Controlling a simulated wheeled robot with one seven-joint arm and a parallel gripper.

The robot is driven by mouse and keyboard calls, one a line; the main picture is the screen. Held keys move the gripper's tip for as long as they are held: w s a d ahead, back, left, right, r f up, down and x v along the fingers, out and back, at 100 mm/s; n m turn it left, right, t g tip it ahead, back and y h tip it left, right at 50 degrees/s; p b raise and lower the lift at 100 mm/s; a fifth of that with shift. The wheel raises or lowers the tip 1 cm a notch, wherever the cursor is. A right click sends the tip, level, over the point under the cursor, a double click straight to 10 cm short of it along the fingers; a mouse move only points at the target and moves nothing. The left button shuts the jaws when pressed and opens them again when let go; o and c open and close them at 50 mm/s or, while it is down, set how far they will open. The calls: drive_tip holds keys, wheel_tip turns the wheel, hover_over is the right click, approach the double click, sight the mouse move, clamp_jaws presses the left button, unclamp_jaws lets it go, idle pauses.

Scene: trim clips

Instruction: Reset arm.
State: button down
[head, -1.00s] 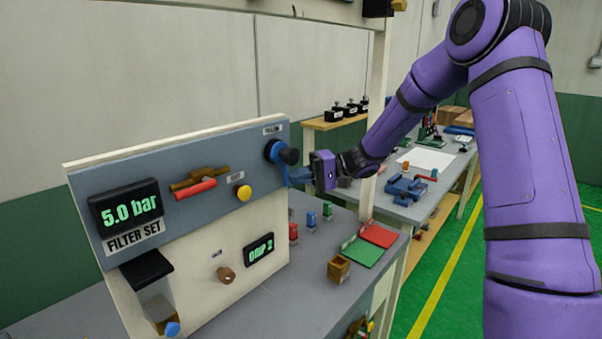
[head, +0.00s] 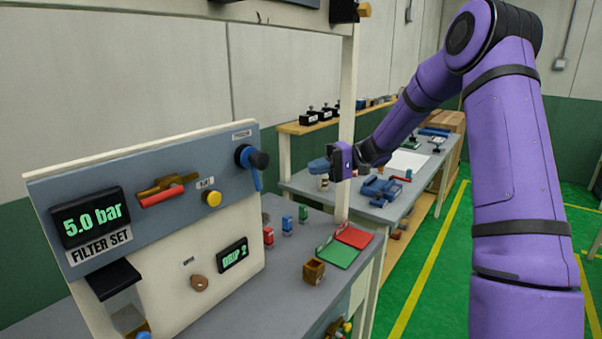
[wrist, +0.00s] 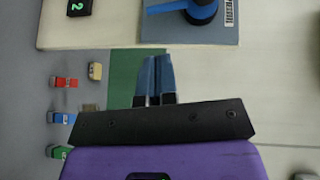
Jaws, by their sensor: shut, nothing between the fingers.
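My purple arm reaches in from the right in the head view. My gripper (head: 318,165) is in the air to the right of the panel's blue knob (head: 250,160), clear of the panel. In the wrist view my gripper (wrist: 155,62) shows its two blue fingers side by side, closed together with nothing held. The knob with its blue lever (wrist: 200,8) is at the top of the wrist view, apart from the fingertips.
The panel (head: 110,165) reads 5.0 bar on its display (head: 90,218). A second bench holds a blue fixture (head: 380,190). Green floor is open at right.

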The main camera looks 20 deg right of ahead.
drive_tip(key=shift+d, duration=0.5)
